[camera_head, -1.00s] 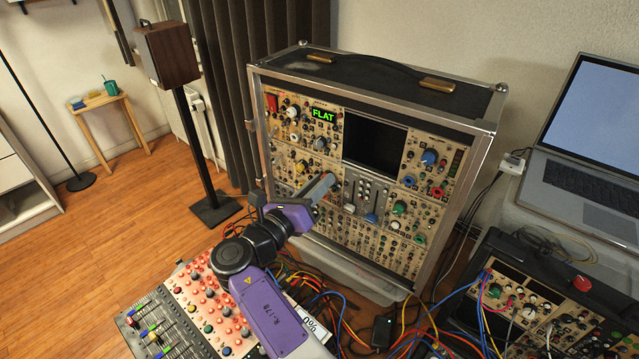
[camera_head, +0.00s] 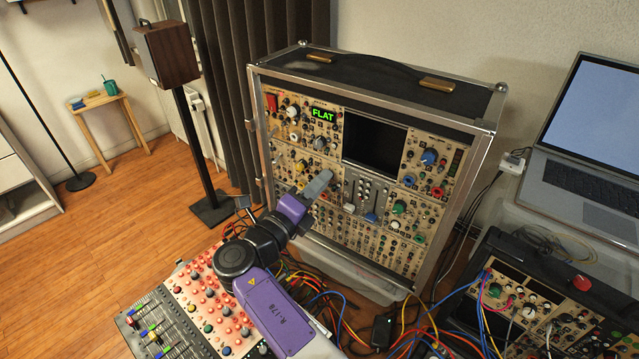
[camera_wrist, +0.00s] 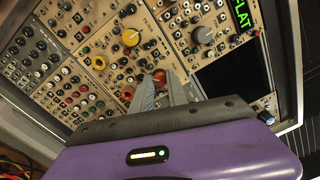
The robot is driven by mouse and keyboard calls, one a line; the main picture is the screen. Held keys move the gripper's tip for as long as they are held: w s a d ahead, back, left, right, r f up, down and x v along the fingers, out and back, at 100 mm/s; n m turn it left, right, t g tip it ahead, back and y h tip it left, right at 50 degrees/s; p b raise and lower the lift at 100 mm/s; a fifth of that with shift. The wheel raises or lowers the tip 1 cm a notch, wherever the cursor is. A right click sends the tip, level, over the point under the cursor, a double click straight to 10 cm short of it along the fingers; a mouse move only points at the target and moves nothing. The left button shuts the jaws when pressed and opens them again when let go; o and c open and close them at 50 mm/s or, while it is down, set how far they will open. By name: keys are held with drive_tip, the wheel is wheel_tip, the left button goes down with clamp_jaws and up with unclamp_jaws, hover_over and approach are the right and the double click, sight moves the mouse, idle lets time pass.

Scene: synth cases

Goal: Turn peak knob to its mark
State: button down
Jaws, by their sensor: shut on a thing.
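The synth case (camera_head: 480,200) stands upright with several rows of tan panels. My gripper (camera_head: 328,175) reaches its middle row from the lower left in the head view. In the wrist view my gripper (camera_wrist: 160,80) has its two grey fingers shut on a small red-orange knob (camera_wrist: 158,76). The knob's pointer, mark and label cannot be made out, and the gripper hides the knob in the head view. A small display (camera_head: 323,115) on the case reads FLAT in green; it also shows in the wrist view (camera_wrist: 241,14).
A yellow knob (camera_wrist: 131,37) and a large grey knob (camera_wrist: 203,36) sit close to the fingers. A black screen (camera_head: 375,144) is right of the gripper.

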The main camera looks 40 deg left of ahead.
drive_tip(key=shift+s+f, duration=0.1)
drive_tip(key=shift+f, duration=0.15)
drive_tip(key=c, duration=1.4)
unclamp_jaws()
drive_tip(key=shift+o, duration=0.5)
drive_tip(key=shift+r, duration=0.15)
drive_tip(key=s+b, duration=0.1)
drive_tip(key=s, duration=0.6)
drive_tip(key=shift+s+d, duration=0.3)
drive_tip(key=shift+s, duration=0.05)
